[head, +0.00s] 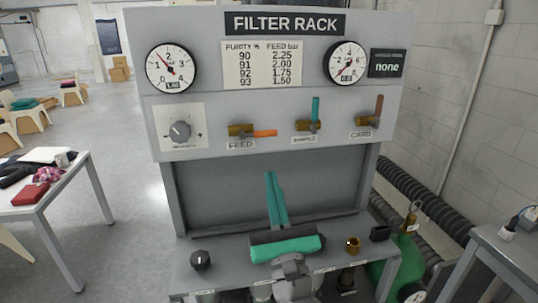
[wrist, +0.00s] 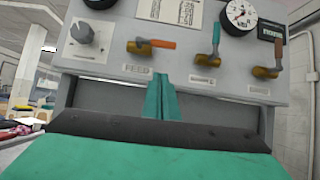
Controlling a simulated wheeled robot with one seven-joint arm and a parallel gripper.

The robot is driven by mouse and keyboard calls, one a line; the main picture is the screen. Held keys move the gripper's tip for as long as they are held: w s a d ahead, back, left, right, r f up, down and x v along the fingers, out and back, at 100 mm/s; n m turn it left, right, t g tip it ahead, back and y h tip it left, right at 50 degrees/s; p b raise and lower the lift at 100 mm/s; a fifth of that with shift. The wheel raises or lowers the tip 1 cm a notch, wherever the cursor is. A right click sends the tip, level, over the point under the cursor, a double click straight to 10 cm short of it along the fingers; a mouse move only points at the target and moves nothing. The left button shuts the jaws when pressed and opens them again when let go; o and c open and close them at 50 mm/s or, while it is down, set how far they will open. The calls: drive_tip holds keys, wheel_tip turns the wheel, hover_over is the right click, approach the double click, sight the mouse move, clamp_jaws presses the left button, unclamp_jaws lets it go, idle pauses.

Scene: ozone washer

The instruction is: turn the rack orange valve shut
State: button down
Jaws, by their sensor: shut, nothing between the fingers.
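The orange valve handle (head: 264,133) is on the rack's front panel above the FEED label, on a brass body (head: 240,130). The handle lies level and points right, in line with the body. My gripper (head: 271,174) has teal fingers, shut together and empty. They point up in front of the grey recess, below the valve row and apart from the orange handle. In the wrist view the shut fingers (wrist: 161,82) stand just right of and below the FEED label.
A teal-handled valve (head: 316,109) and a brown-handled valve (head: 379,108) stand upright to the right. A grey knob (head: 180,131) is at left. A black knob (head: 201,260) and a brass fitting (head: 352,245) sit on the lower shelf. Two gauges are above.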

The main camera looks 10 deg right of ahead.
sight(257, 132)
drive_tip(key=w+r, duration=0.3)
drive_tip(key=r, duration=0.2)
drive_tip(key=shift+w+a+r, duration=0.15)
drive_tip(key=shift+a+r, duration=0.05)
drive_tip(key=shift+r, duration=0.2)
